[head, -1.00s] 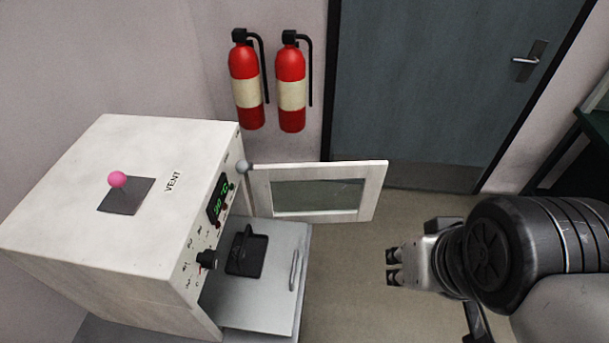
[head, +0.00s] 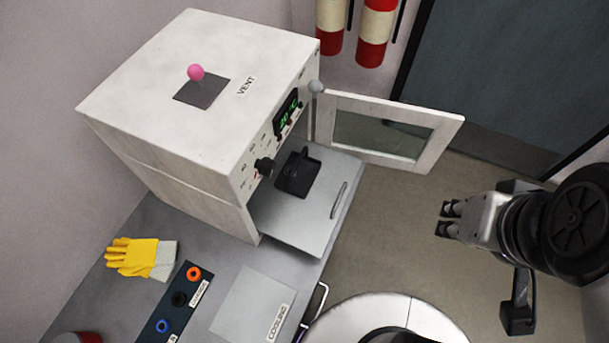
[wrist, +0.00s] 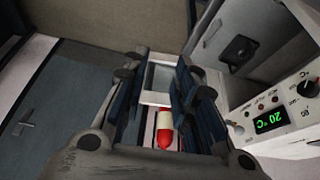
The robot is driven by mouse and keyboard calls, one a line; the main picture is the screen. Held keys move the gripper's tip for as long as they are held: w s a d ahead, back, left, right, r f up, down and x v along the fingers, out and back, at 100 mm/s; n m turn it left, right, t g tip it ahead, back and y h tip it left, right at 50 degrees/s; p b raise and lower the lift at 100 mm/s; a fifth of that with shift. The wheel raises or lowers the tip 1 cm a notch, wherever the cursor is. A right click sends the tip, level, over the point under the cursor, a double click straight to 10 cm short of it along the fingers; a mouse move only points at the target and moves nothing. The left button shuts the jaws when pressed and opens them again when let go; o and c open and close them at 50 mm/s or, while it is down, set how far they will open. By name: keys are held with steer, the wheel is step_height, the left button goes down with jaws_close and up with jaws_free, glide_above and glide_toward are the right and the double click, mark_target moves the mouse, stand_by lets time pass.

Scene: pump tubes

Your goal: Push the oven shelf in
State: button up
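The white oven (head: 185,105) stands on the bench with its door (head: 385,140) swung open to the right. The grey oven shelf (head: 310,225) sticks out of the front opening, with a bar handle (head: 339,200) near its outer edge. A black tray-like piece (head: 298,175) sits on the shelf near the opening. My gripper (head: 448,219) is to the right of the shelf, apart from it and empty. In the wrist view my gripper's fingers (wrist: 160,95) are spread apart, and the shelf (wrist: 218,48) with the black piece (wrist: 239,50) shows at upper right.
The open door stands behind the shelf, beyond its far side. A yellow glove (head: 140,257), a dark holder with coloured rings (head: 178,298) and a grey cooling plate (head: 250,305) lie on the bench. Fire extinguishers (head: 373,30) hang at the back. Floor shows between shelf and gripper.

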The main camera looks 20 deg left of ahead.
steer(key=shift+c, duration=1.4)
steer(key=shift+w+a+f, duration=0.1)
steer(key=shift+w+f, duration=0.05)
steer(key=shift+c, duration=0.7)
steer(key=w+f+m+g, duration=0.1)
steer(key=w, duration=0.1)
steer(key=w+a+f+m+g+y, duration=0.1)
steer(key=f+m, duration=0.1)
steer(key=w+a+f+m+y+b, duration=0.1)
steer(key=w+f, duration=0.1)
steer(key=shift+w+a+g, duration=0.2)
steer(key=shift+w+g, duration=0.1)
steer(key=shift+g, duration=0.1)
jaws_close()
steer(key=w+f+m+y+b, duration=0.15)
steer(key=w+f+m, duration=0.3)
steer(key=f, duration=0.45)
steer(key=w+d+f+m+g+y, duration=0.1)
steer(key=w+f+m+y, duration=0.3)
steer(key=f, duration=0.4)
steer(key=w+f+m+y, duration=0.2)
steer(key=w+f+m, duration=0.3)
steer(key=f, duration=0.4)
steer(key=a+f+m+b, duration=0.1)
steer(key=a+f+b, duration=0.3)
steer(key=a, duration=0.7)
steer(key=shift+f+b, duration=0.3)
steer(key=shift+f, duration=1.1)
